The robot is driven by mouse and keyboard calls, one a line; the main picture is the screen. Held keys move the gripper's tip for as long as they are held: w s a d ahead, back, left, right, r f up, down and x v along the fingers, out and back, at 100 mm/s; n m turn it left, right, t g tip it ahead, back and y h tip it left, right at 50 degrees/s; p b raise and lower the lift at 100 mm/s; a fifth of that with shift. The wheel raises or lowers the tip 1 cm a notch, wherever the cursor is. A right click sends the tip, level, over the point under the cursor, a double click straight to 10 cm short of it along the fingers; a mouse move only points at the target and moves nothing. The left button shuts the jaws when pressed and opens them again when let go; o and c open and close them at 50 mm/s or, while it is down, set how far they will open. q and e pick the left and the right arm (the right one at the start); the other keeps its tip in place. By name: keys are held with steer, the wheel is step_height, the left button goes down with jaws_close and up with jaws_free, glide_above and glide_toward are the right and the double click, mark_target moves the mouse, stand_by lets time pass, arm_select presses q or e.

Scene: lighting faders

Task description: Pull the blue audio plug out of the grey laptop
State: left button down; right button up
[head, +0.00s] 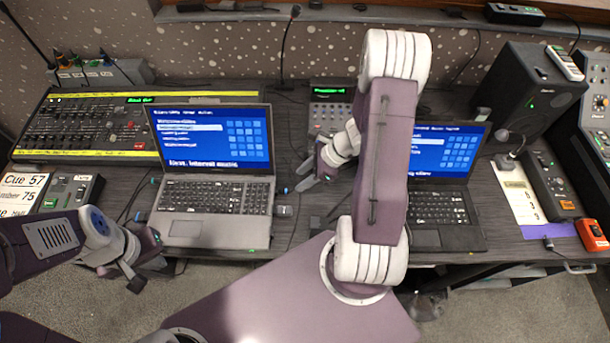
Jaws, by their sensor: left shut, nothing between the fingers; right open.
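The grey laptop (215,228) stands open on the left half of the desk, its blue screen lit. A small blue plug-like piece (284,190) shows just off its right edge, too small to tell how it sits in the laptop. My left gripper (135,276) is shut and empty at the desk's front edge, left of the laptop.
A black laptop (445,238) stands to the right, partly hidden by my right arm. A lighting desk (85,125) is at the left back. A small dark block (284,211) lies right of the grey laptop. A speaker (530,90) and an orange device (591,235) are at right.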

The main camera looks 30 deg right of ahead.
mark_target(288, 189)
steer(key=b+x, duration=0.5)
steer(key=x, duration=0.2)
steer(key=shift+s+f+b, duration=0.1)
steer(key=shift+f+b, duration=0.1)
steer(key=shift+b, duration=0.2)
steer(key=shift+w+a+f, duration=0.25)
jaws_close()
steer(key=shift+d, duration=0.1)
steer(key=shift+s+d, duration=0.6)
steer(key=shift+d, duration=0.35)
steer(key=shift+s+d, duration=0.65)
steer(key=shift+d, duration=0.3)
